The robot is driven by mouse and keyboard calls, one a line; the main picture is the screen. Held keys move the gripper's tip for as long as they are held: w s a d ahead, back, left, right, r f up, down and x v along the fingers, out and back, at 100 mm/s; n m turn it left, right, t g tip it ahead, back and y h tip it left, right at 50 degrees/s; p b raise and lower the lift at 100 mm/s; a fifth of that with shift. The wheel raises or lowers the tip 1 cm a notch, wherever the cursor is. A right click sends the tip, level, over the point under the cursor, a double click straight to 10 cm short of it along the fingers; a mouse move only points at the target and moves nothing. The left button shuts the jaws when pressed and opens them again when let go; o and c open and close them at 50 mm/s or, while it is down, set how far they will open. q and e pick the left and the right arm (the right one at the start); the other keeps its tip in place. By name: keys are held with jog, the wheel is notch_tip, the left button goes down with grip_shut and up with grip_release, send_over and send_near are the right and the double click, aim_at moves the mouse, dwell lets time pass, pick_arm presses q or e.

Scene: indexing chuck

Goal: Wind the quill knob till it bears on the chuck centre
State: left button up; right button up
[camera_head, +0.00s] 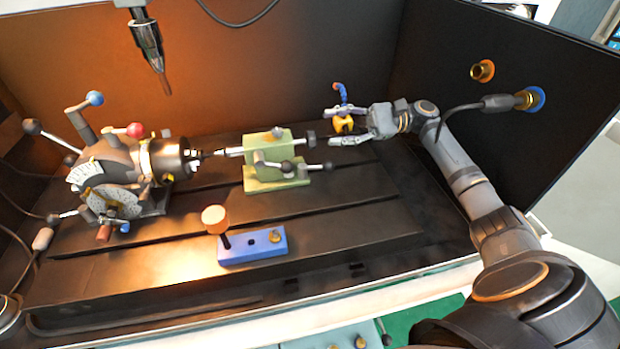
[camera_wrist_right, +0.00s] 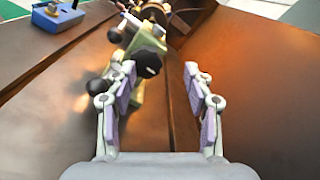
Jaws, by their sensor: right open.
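The green tailstock (camera_head: 268,168) stands on the slotted table, its quill pointing left at the chuck (camera_head: 170,158) of the indexing head. The quill tip is close to the chuck's middle; I cannot tell whether they touch. The black quill knob (camera_head: 309,138) sticks out at the tailstock's right end. My right gripper (camera_head: 333,125) is just right of the knob, with its fingers spread and empty. In the right wrist view the knob (camera_wrist_right: 147,64) shows near the fingertips, between them but nearer the left finger. My left gripper is not in view.
A blue block (camera_head: 252,247) with an orange-topped peg stands in front of the tailstock. A blue hose (camera_head: 340,92) with a yellow end shows behind my right gripper. A lever with black balls (camera_head: 290,167) juts from the tailstock's front. A spindle (camera_head: 147,40) hangs above.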

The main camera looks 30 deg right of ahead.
aim_at(310, 140)
jog(key=a+n+b, duration=0.1)
jog(key=a, duration=0.1)
jog(key=a+f+n+b, duration=0.1)
jog(key=a+n, duration=0.1)
jog(key=a+f+n+b, duration=0.1)
jog(key=a+n, duration=0.1)
jog(key=a, duration=0.1)
jog(key=shift+w, duration=0.4)
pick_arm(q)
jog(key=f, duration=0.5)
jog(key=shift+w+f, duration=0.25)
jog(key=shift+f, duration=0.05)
pick_arm(e)
jog(key=shift+c, duration=0.2)
